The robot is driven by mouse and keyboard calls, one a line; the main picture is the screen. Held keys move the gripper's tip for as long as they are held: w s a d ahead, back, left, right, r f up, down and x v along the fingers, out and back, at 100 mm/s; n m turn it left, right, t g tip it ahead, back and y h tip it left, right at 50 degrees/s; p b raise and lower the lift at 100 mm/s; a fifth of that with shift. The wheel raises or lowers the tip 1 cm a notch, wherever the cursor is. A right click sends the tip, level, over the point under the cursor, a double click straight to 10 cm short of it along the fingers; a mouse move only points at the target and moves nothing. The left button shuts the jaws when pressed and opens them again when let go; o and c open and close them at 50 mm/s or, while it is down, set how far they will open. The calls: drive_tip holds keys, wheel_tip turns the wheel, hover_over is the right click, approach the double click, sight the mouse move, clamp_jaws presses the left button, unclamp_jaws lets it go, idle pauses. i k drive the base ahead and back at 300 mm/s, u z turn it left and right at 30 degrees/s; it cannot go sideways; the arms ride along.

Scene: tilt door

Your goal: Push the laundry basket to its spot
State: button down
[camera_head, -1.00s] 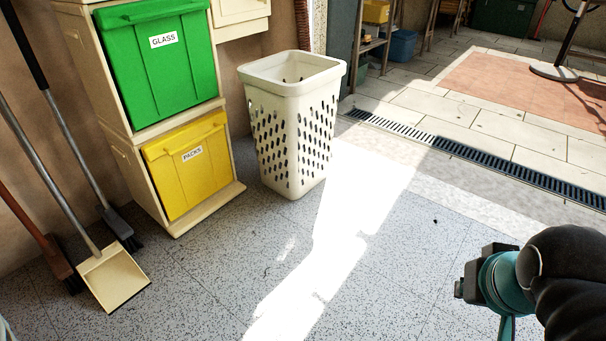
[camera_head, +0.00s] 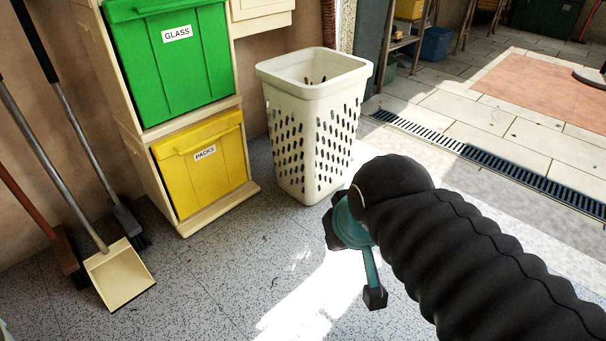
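The laundry basket (camera_head: 306,140) is a tall white plastic bin with slotted sides. It stands upright on the speckled floor, just right of the bin cabinet and close to the wall. Its open top looks empty as far as I can see inside. My gripper (camera_head: 352,245) is at the end of my black-sleeved arm, in front of and to the lower right of the basket.
A cabinet with a green GLASS bin (camera_head: 170,62) and a yellow PACKS bin (camera_head: 201,165) stands left of the basket. A dustpan (camera_head: 119,273) and brooms lean at the far left. A drain grate (camera_head: 480,158) crosses the floor at right. Sunlit floor is clear in front.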

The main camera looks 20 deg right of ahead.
sight(313, 96)
drive_tip(key=u, duration=0.05)
drive_tip(key=i, duration=0.9)
drive_tip(key=z, duration=0.3)
